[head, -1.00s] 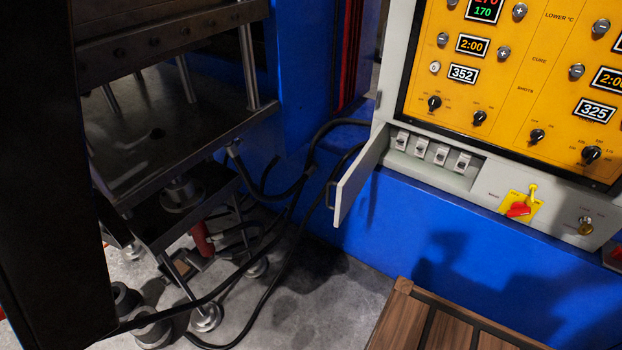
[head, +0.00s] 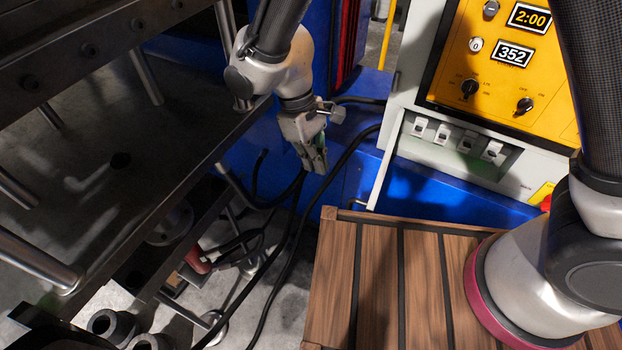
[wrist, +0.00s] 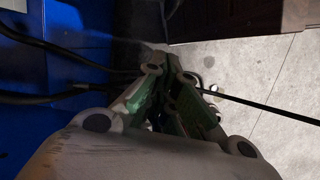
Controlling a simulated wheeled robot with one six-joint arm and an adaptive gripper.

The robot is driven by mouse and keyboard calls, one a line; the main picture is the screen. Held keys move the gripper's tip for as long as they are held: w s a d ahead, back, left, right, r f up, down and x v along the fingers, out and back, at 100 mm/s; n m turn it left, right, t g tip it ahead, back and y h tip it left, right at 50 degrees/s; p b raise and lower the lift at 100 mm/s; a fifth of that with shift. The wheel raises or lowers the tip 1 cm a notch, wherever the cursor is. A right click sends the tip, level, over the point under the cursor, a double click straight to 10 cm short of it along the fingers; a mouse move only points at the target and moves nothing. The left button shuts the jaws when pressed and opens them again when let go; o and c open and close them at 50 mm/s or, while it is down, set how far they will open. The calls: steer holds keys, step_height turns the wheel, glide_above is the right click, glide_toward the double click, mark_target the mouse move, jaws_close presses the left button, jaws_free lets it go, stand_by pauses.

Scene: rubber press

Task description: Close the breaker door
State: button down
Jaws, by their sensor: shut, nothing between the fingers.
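The breaker door (head: 386,160) is a narrow light-grey flap on the left side of the breaker recess. In the head view it stands open, swung out from the panel and seen nearly edge-on, with a small handle at its lower left. A row of several breaker switches (head: 456,140) shows in the open recess. My gripper (head: 318,168) is left of the door, apart from it, pointing down with its fingers shut and empty. In the wrist view the gripper's green-padded fingers (wrist: 172,100) are above the floor; the door is not seen there.
Black cables (head: 291,225) hang below and behind my gripper. The dark metal press (head: 120,130) fills the left side. A wooden slatted platform (head: 372,270) lies in front of the blue base. The yellow control panel (head: 500,75) is above the breakers.

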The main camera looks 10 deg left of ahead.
steer(key=s+d+f, duration=0.2)
steer(key=d+f, duration=0.3)
steer(key=f, duration=0.4)
steer(key=shift+s+f, duration=0.2)
steer(key=shift+f, duration=0.2)
